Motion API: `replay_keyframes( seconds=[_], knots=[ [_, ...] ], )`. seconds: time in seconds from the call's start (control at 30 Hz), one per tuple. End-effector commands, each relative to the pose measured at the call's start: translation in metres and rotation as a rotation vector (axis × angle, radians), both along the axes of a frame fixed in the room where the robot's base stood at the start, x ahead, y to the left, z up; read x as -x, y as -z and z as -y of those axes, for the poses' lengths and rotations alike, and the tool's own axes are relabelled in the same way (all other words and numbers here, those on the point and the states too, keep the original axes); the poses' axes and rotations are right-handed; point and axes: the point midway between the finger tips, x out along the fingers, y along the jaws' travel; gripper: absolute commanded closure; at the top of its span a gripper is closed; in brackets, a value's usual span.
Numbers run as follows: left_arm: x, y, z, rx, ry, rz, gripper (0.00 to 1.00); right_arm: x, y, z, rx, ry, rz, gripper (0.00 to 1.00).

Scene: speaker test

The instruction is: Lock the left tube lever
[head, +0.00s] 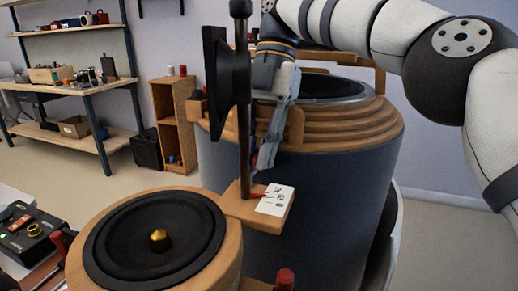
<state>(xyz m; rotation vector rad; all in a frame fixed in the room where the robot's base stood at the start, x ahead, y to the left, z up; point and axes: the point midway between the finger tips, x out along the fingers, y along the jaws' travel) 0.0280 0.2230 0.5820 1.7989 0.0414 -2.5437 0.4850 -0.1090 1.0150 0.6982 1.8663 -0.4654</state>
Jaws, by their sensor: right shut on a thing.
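My right gripper (267,152) comes down from the top, just right of and seemingly behind a dark upright tube (243,120). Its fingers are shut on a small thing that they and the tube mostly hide. The tube stands on a wooden block (236,208) and has a flat black panel (220,80) on its left. A thin red piece (254,196) shows at the tube's foot; I cannot tell if it is a lever. A red knob (285,277) shows at the bottom edge and a red-ended handle (58,245) at the lower left. My left gripper is out of view.
A wooden round speaker (235,258) with a black cone fills the front. A large dark-blue drum (320,185) with wooden rings stands close behind the gripper. A white marked card (275,200) lies on the block. A control box (28,232) is at left; open floor lies beyond.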

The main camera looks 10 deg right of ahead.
Motion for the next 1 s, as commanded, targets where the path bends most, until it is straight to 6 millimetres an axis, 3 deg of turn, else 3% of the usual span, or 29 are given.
replay_keyframes(
  seconds=[0.03, 0.07, 0.1, 0.17, 0.67, 0.77, 1.0],
  knots=[
    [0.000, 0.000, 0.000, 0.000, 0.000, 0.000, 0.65, 0.000, 0.000, 0.000, 0.001, 0.000, -0.001, 1.00],
    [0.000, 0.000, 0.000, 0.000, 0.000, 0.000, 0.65, 0.000, 0.000, 0.000, 0.001, 0.000, -0.001, 0.83],
    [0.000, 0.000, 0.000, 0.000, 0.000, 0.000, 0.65, 0.000, 0.000, 0.000, 0.001, 0.000, -0.001, 0.74],
    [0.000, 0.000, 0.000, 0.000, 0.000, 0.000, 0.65, 0.000, 0.000, 0.000, 0.001, 0.000, -0.001, 0.65],
    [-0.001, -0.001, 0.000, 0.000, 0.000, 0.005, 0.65, 0.001, -0.001, 0.001, -0.001, 0.022, 0.000, 0.65],
    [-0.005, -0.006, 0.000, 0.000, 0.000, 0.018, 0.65, 0.005, -0.004, 0.005, -0.001, 0.098, 0.003, 0.65],
    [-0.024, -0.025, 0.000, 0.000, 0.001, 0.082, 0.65, 0.021, -0.010, 0.014, -0.006, 0.473, 0.013, 0.65]
  ],
)
